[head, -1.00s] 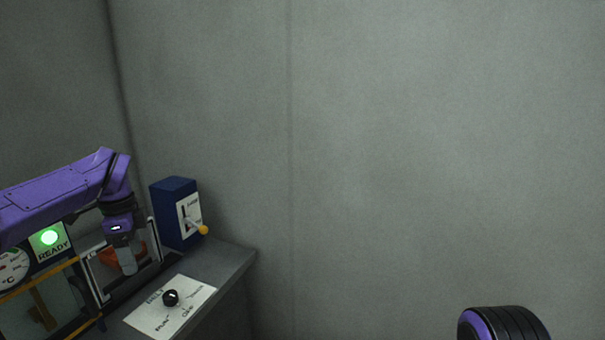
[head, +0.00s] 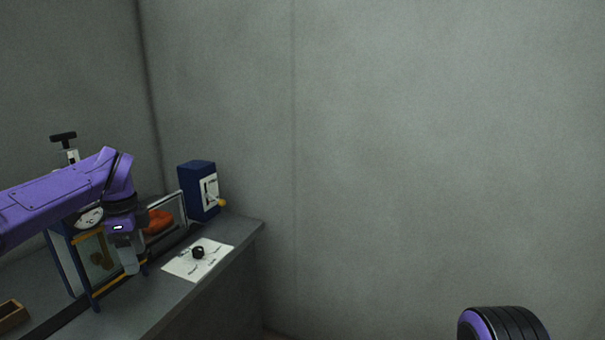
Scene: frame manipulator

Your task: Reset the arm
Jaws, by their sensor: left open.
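My left arm comes in from the left edge. Its gripper (head: 131,256) points down in front of the blue-framed apparatus and is open, with nothing seen in it. The fingers overlap the frame in the picture; I cannot tell whether they touch it. My right gripper is out of view; only a dark ribbed and purple part of mine shows at the bottom right.
A grey counter (head: 168,302) runs along the left. On it stand a blue lever box (head: 196,190) with a yellow-tipped lever, a white dial plate (head: 217,264) with a black knob (head: 198,252), an orange object (head: 158,221) and a wooden tray (head: 12,316). Bare wall fills the right.

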